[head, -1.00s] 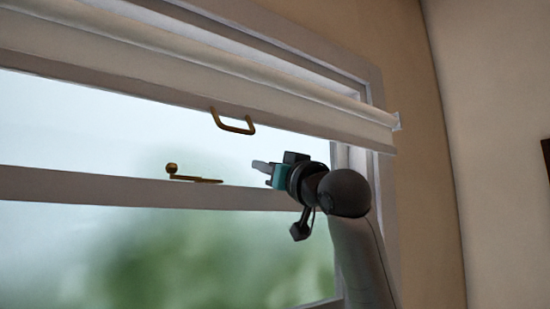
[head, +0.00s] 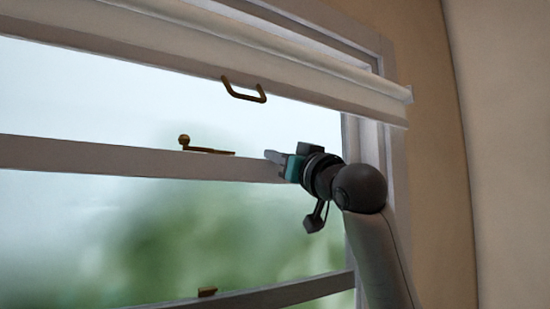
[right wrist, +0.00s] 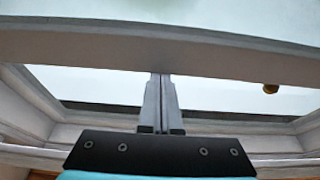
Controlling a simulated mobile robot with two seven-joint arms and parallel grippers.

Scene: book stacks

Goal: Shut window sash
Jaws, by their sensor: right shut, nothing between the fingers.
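The window fills most of the head view. A thick white rail (head: 190,60) with a brass pull handle (head: 244,90) crosses its upper part. Below it, a grey-white middle rail (head: 100,157) has a brass latch with a round knob (head: 184,141) on its top edge. My right gripper (head: 273,157) is shut and empty, its tips level with the middle rail, right of the latch and below the handle. Contact with the rail cannot be told. In the right wrist view the closed fingers (right wrist: 161,80) point at a pale rail (right wrist: 90,48). My left gripper is not in view.
The window's right jamb (head: 376,150) stands close behind my right arm. Beige walls (head: 500,150) are bare on the right. Blurred greenery shows through the panes.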

